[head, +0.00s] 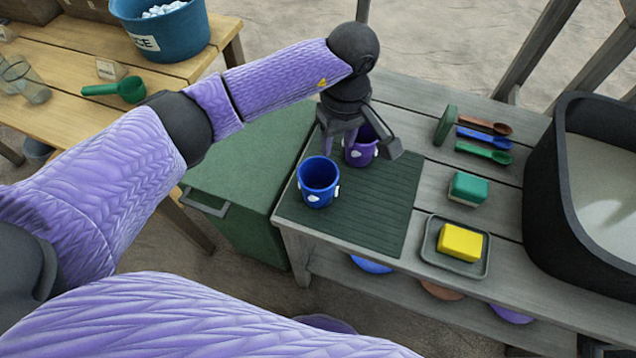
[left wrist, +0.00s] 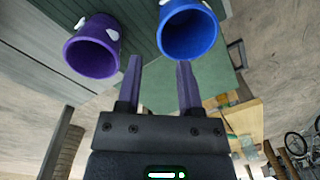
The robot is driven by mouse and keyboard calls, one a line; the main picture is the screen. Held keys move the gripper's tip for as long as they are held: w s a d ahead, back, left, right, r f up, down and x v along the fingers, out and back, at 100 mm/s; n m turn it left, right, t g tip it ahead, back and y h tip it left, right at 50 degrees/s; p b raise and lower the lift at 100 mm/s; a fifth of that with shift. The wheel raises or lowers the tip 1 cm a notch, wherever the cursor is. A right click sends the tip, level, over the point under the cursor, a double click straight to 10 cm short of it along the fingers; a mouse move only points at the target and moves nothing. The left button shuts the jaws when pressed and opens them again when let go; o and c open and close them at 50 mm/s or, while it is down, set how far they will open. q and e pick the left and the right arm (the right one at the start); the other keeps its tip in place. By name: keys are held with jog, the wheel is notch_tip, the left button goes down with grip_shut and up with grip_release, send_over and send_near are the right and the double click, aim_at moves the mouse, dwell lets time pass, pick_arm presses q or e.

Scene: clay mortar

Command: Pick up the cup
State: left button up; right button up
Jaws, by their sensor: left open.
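A blue cup (head: 318,184) with white cloud patches stands upright on a dark green ribbed mat (head: 390,222). A purple cup (head: 361,150) stands just behind it to the right, partly hidden by my gripper. My left gripper (head: 338,146) is open and empty, above and behind the blue cup and close beside the purple one. In the left wrist view, the blue cup (left wrist: 188,32) lies beyond the open fingertips (left wrist: 159,64), nearer the right finger. The purple cup (left wrist: 92,48) is left of the fingers there. Neither cup is between the fingers.
A soap dish (head: 428,258) with a yellow block (head: 460,242), a green block (head: 468,188) and several spoons (head: 484,141) lie right of the mat. A black basin (head: 545,205) stands at far right. A blue bucket (head: 165,35) sits on the wooden table at left.

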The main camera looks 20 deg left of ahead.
aim_at(333, 164)
pick_arm(q)
jog(key=f+b, duration=0.1)
jog(key=f, duration=0.2)
jog(key=f+b, duration=0.1)
jog(key=f, duration=0.2)
jog(key=f+b, duration=0.1)
jog(key=f, duration=0.2)
jog(key=shift+s+a+f, duration=0.2)
jog(key=shift+a+f, duration=0.05)
jog(key=shift+f, duration=0.15)
pick_arm(e)
jog(key=f, duration=0.1)
jog(key=s+d+f, duration=0.1)
jog(key=f, duration=0.1)
jog(key=shift+s+d, duration=0.15)
jog(key=shift+s, duration=0.1)
pick_arm(q)
grip_shut()
pick_arm(e)
jog(key=shift+w+a, duration=0.25)
jog(key=shift+a, duration=0.25)
